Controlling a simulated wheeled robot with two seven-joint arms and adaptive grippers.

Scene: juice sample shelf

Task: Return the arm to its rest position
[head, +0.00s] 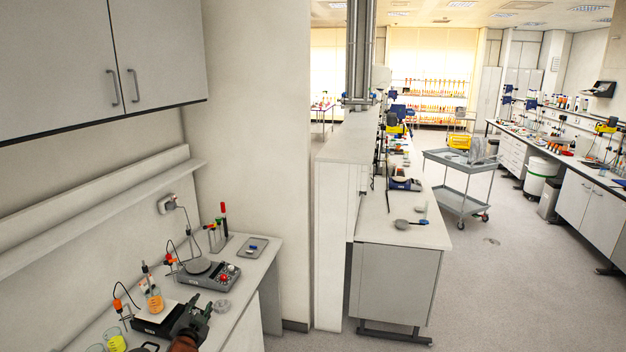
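My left gripper (195,315) shows at the bottom edge of the head view, dark and small, over the front of the left bench. Its fingers are too small and dark to tell whether they are open or shut. I cannot make out anything held in it. A black and white hotplate stirrer (152,322) is just left of it, with a flask of orange liquid (155,301) on top. A clear round dish (222,306) lies just right of the gripper. My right gripper is not in view.
A second stirrer (204,276) with a red knob stands behind the gripper. A tube rack (216,240) and a small grey tray (253,247) are farther back. A beaker of yellow liquid (117,344) is at lower left. Wall cabinets (70,60) hang above. Open floor (490,300) lies right.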

